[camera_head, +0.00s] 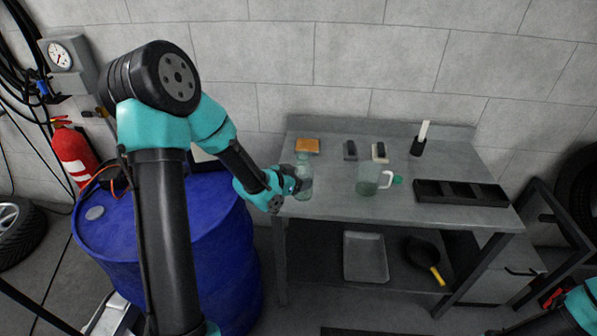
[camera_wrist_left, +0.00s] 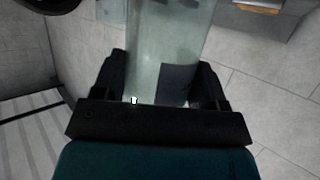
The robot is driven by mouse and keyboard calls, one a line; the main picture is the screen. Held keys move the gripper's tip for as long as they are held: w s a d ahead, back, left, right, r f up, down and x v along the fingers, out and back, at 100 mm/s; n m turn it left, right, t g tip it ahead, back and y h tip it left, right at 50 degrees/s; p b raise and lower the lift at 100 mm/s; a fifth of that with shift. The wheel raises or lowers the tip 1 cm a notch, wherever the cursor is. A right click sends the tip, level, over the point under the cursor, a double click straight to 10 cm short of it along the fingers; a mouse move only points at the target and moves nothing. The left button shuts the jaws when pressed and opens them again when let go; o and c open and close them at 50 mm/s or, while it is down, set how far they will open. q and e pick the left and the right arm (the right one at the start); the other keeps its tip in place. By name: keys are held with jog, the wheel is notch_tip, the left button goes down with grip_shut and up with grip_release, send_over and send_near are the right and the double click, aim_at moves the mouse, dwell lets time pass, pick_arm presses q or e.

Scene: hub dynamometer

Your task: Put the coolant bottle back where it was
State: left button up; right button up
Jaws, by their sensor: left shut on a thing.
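The coolant bottle (camera_head: 305,182) is a clear, pale green bottle at the left end of the metal workbench (camera_head: 335,207). It looks roughly upright. My left gripper (camera_head: 297,183) comes in from the left and is shut on the bottle's side. In the left wrist view the bottle (camera_wrist_left: 165,55) stands between the two dark fingers, with a dark patch on its side. I cannot tell whether its base touches the bench. My right gripper is out of view; only a teal part of my right arm shows at the lower right.
A clear jug (camera_head: 369,180) with a white handle stands right of the bottle, beside a small green cap (camera_head: 397,180). An orange sponge-like block (camera_head: 307,145) lies behind. A black divided tray (camera_head: 460,192) lies at the right. A blue drum (camera_head: 205,240) stands left of the bench.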

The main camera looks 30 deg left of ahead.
pick_arm(q)
jog(key=w+a, duration=0.4)
jog(key=w, duration=0.3)
jog(key=shift+a+f, duration=0.25)
jog(key=shift+f, duration=0.15)
jog(key=shift+w, duration=0.1)
jog(key=shift+w+a+f, duration=0.15)
jog(key=shift+w+f, duration=0.05)
jog(key=shift+f, duration=0.7)
jog(key=shift+w+a+f, duration=0.1)
jog(key=shift+w+f, duration=0.05)
jog(key=shift+f, duration=0.7)
jog(key=shift+f, duration=0.15)
jog(key=o, duration=1)
jog(key=shift+c, duration=0.2)
